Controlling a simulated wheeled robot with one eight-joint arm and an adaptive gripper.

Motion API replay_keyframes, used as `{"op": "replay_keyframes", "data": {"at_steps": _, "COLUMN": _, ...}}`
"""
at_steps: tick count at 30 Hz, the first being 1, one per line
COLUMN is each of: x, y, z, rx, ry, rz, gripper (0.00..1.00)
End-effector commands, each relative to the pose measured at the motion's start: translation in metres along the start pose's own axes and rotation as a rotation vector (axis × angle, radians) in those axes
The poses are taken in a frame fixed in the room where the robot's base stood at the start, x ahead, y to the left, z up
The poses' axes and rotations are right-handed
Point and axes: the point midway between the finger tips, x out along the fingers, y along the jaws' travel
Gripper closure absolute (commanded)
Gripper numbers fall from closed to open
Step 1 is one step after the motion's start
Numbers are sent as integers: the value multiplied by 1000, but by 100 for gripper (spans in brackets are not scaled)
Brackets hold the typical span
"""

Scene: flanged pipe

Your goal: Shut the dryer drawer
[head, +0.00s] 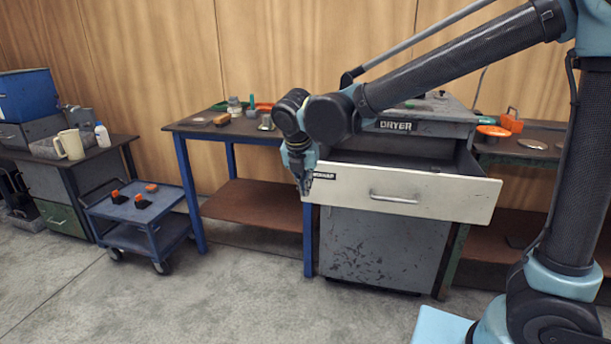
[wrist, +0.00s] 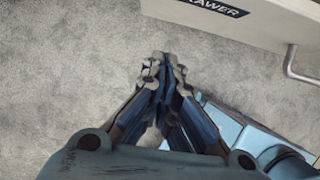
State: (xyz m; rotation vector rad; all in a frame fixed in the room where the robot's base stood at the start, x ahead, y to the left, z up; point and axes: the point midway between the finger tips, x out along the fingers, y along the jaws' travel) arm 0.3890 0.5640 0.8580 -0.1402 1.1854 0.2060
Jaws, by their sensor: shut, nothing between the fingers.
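The dryer drawer (head: 450,196) has a pale front with a metal bar handle (head: 394,198) and a dark label at its left end. It is pulled out from the grey dryer cabinet (head: 385,250), and its open inside shows behind the front. My gripper (head: 303,188) is shut and empty, pointing down at the left end of the drawer front. In the wrist view my gripper (wrist: 164,62) is over the floor, and the drawer front (wrist: 262,22) is at the upper right with its handle (wrist: 292,65). I cannot tell whether the gripper touches the drawer.
A blue-legged bench (head: 185,165) stands left of the dryer, with small items on top. A blue cart (head: 140,205) is further left. A bench with orange items (head: 495,130) is at the right. The concrete floor (head: 250,290) in front is clear.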

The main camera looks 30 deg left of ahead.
Motion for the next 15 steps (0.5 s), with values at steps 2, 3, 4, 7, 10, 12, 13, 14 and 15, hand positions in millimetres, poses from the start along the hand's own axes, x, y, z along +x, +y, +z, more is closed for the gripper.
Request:
{"op": "replay_keyframes", "data": {"at_steps": 2, "x": 15, "y": 0, "z": 0, "rx": 2, "ry": 0, "rz": 0, "gripper": 100}}
{"op": "replay_keyframes", "data": {"at_steps": 3, "x": 22, "y": 0, "z": 0, "rx": 2, "ry": 0, "rz": 0, "gripper": 100}}
{"op": "replay_keyframes", "data": {"at_steps": 4, "x": 27, "y": 0, "z": 0, "rx": 3, "ry": 0, "rz": 0, "gripper": 100}}
{"op": "replay_keyframes", "data": {"at_steps": 7, "x": 37, "y": 0, "z": 8, "rx": 4, "ry": 0, "rz": 0, "gripper": 100}}
{"op": "replay_keyframes", "data": {"at_steps": 10, "x": 42, "y": 0, "z": 21, "rx": 5, "ry": 0, "rz": 0, "gripper": 100}}
{"op": "replay_keyframes", "data": {"at_steps": 12, "x": 44, "y": 0, "z": 27, "rx": 3, "ry": 0, "rz": 0, "gripper": 100}}
{"op": "replay_keyframes", "data": {"at_steps": 13, "x": 45, "y": 0, "z": 30, "rx": 3, "ry": 1, "rz": 0, "gripper": 100}}
{"op": "replay_keyframes", "data": {"at_steps": 14, "x": 46, "y": 0, "z": 32, "rx": 3, "ry": 1, "rz": 0, "gripper": 100}}
{"op": "replay_keyframes", "data": {"at_steps": 15, "x": 46, "y": 0, "z": 34, "rx": 3, "ry": 1, "rz": 0, "gripper": 100}}
